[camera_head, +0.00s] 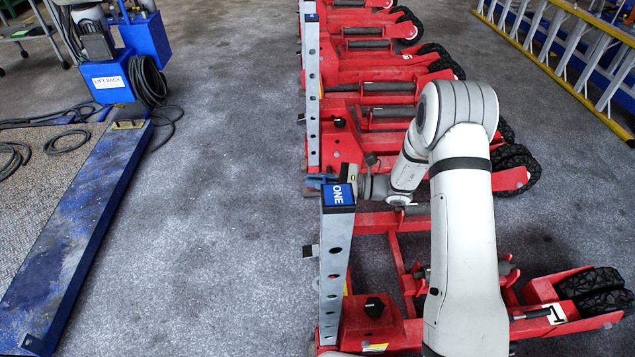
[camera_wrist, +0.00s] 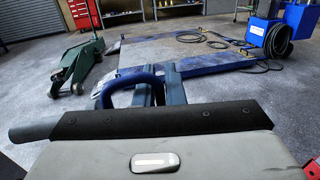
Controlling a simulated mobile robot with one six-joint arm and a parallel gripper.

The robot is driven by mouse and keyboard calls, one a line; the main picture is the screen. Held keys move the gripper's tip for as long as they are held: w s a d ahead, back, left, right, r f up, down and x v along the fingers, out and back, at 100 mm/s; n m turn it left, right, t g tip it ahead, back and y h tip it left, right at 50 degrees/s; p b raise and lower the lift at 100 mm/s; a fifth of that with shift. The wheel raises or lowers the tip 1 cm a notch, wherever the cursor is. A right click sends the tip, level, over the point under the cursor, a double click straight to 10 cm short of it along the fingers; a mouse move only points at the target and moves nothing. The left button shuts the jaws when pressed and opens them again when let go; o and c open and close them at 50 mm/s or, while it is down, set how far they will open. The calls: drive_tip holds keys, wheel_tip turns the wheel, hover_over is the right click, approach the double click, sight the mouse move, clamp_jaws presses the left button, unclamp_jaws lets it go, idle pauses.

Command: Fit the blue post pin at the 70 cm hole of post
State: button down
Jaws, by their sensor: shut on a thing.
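The post labelled ONE (camera_head: 335,262) is a grey upright with a column of holes and a blue label on top. It stands on the red jack marked 1. My gripper (camera_head: 326,180) is at the height of the post's top, reaching across from the right. It is shut on the blue post pin (camera_head: 315,178), which is small and partly hidden here. In the wrist view the pin's blue loop handle (camera_wrist: 128,82) shows at the gripper fingers (camera_wrist: 160,84). I cannot tell whether the pin touches the post. The 70 cm hole cannot be told from the others.
A dark block (camera_head: 308,251) sticks out from the post's left side. Other red jacks with posts (camera_head: 312,90) stand in a row behind. A blue-edged lift platform (camera_head: 75,250) lies at the left, with free grey floor between. A yellow ladder (camera_head: 560,60) lies at the right.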

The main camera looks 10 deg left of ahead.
drive_tip(key=shift+s+d+p, duration=0.15)
drive_tip(key=shift+s+d, duration=0.1)
drive_tip(key=shift+s, duration=0.7)
drive_tip(key=shift+s+d+p, duration=0.1)
drive_tip(key=shift+s+d, duration=0.15)
drive_tip(key=shift+s, duration=0.65)
drive_tip(key=shift+s+d+p, duration=0.15)
drive_tip(key=shift+s+d, duration=0.1)
drive_tip(key=shift+s, duration=0.7)
drive_tip(key=s+d, duration=0.2)
drive_tip(key=s, duration=0.6)
drive_tip(key=shift+s, duration=0.15)
idle(2.3)
drive_tip(key=c, duration=1.4)
unclamp_jaws()
drive_tip(key=shift+c, duration=0.2)
drive_tip(key=shift+d, duration=0.1)
drive_tip(key=d, duration=0.7)
drive_tip(key=shift+d+p, duration=0.35)
drive_tip(key=shift+d, duration=0.05)
drive_tip(key=shift+w, duration=0.2)
